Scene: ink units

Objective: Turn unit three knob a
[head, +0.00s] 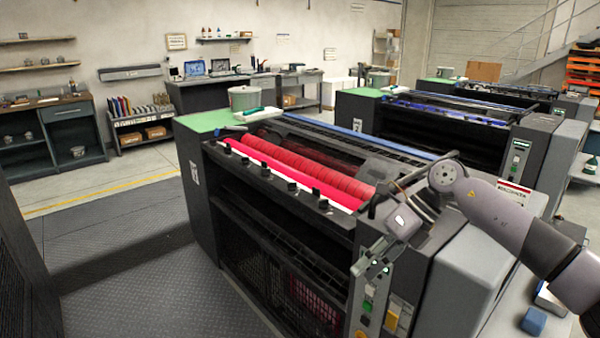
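The nearest ink unit (350,232) stands in the middle of the head view, with red rollers (310,172) on top. A row of small black knobs lines its front rail; one knob (265,171) is towards the left and another (323,205) towards the right. The numbers and letters on the unit are too small to read, so I cannot tell which knob is a. My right gripper (384,197) is over the right end of this unit, beside the rollers and apart from the left knobs. Its fingers blend with the dark machine parts. My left gripper is out of view.
Two more units with blue rollers stand behind; one (430,120) is closer. A control panel with buttons (367,305) is below my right wrist. A grey can (244,98) stands on the green top at left. The platform floor (125,235) is clear.

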